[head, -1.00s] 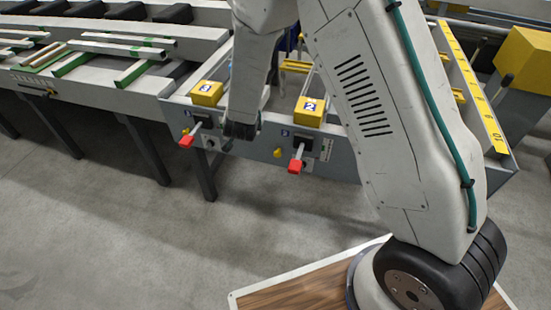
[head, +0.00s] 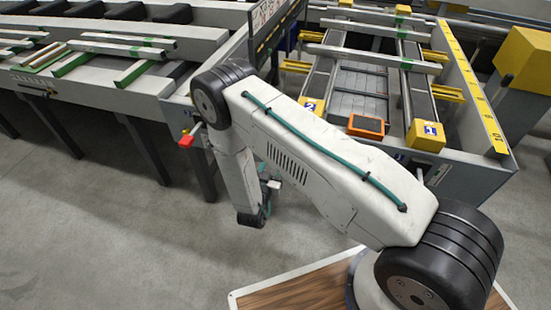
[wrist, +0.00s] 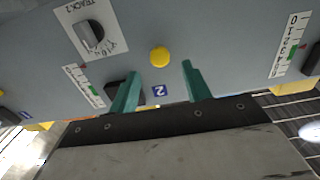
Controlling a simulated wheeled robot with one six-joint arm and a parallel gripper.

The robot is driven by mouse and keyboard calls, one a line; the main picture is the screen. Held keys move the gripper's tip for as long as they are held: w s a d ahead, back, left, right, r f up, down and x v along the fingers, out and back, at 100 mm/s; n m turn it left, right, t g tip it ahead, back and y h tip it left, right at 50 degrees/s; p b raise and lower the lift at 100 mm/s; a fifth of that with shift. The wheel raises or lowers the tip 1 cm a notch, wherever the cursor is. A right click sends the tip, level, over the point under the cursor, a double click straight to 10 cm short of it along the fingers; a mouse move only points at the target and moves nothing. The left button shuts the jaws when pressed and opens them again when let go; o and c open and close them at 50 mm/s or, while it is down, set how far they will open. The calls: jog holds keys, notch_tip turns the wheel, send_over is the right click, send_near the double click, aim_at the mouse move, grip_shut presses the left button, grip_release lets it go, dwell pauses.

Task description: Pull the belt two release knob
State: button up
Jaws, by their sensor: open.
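Contact cannot be told.
Another red knob (head: 186,141) sticks out left of my arm. A TRACK 2 dial (wrist: 90,34) and scales are on the panel. Yellow blocks marked 2 (head: 312,104) and 1 (head: 426,136) and an orange device (head: 366,125) are above. Floor (head: 120,240) at left is clear.

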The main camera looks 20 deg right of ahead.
jog(key=shift+x, duration=2.1)
grip_shut()
jog(key=shift+v, duration=0.95)
grip_release()
jog(key=shift+a, duration=0.1)
jog(key=v, duration=0.7)
jog(key=shift+s+a, duration=0.15)
jog(key=shift+s, duration=0.2)
